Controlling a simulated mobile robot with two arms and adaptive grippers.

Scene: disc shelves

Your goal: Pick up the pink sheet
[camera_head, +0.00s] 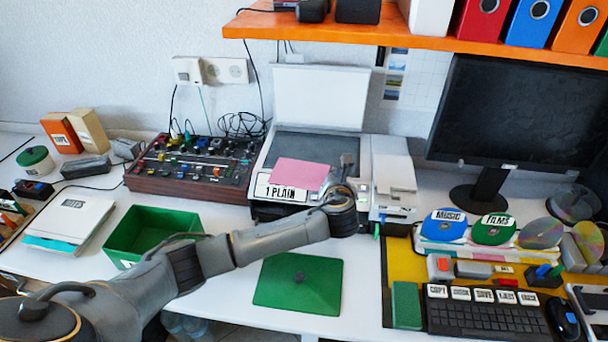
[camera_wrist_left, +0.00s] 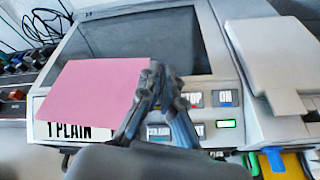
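The pink sheet (camera_head: 300,174) lies flat-looking at the front of the scanner-printer (camera_head: 310,142), over the upper part of the "1 PLAIN" label (camera_head: 281,192). It also shows in the left wrist view (camera_wrist_left: 97,88). My left gripper (camera_head: 346,165) is at the sheet's right edge. In the left wrist view its fingers (camera_wrist_left: 164,72) are close together, and the near finger overlaps the sheet's edge. I cannot tell whether they pinch it or only stand beside it. My right gripper is not in view.
A green open box (camera_head: 150,232) and a green lid (camera_head: 298,284) are on the white desk near my left arm. A mixer (camera_head: 192,165) stands left of the scanner-printer. An orange shelf (camera_head: 320,30) overhangs the back. Monitor and keyboard are at right.

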